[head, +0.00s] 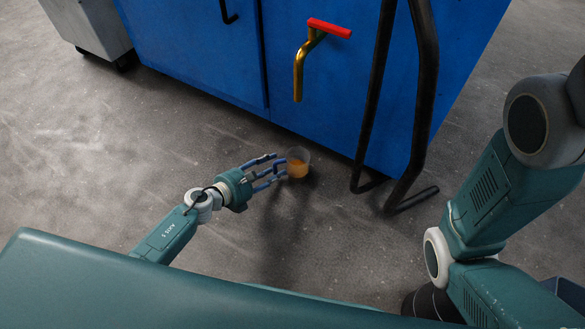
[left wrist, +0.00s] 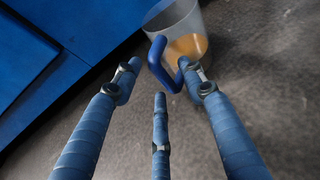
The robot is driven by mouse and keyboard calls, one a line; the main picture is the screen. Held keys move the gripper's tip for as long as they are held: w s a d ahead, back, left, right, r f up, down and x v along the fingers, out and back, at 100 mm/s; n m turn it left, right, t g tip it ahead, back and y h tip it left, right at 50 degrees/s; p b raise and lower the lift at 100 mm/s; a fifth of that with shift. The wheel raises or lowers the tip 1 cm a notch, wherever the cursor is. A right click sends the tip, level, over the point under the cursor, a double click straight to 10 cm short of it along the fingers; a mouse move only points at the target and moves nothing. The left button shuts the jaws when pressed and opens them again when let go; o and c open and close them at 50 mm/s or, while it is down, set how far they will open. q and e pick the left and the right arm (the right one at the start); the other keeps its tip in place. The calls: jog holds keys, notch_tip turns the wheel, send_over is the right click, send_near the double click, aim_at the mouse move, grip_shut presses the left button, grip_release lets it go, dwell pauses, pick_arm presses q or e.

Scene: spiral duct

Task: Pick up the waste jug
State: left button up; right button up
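The waste jug (head: 297,164) is a clear cup with orange liquid inside, low down in front of the blue cabinet. In the left wrist view the jug (left wrist: 187,38) is at the top, with its blue handle (left wrist: 157,62) turned towards my fingers. My left gripper (head: 275,171) is just left of the jug in the head view. Its three blue fingers are spread apart in the left wrist view (left wrist: 164,82), with the handle between the upper fingertips. I see no finger closed on the handle; whether one touches it I cannot tell. My right gripper is out of view.
The blue cabinet (head: 200,50) stands behind the jug, with a brass tap with a red handle (head: 316,50) above. Black bent tubes (head: 421,100) come down to the floor right of the jug. A grey box on casters (head: 92,28) is at top left. The concrete floor (head: 90,150) is clear to the left.

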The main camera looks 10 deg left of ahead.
pick_arm(q)
grip_shut()
jog(key=shift+r, duration=0.1)
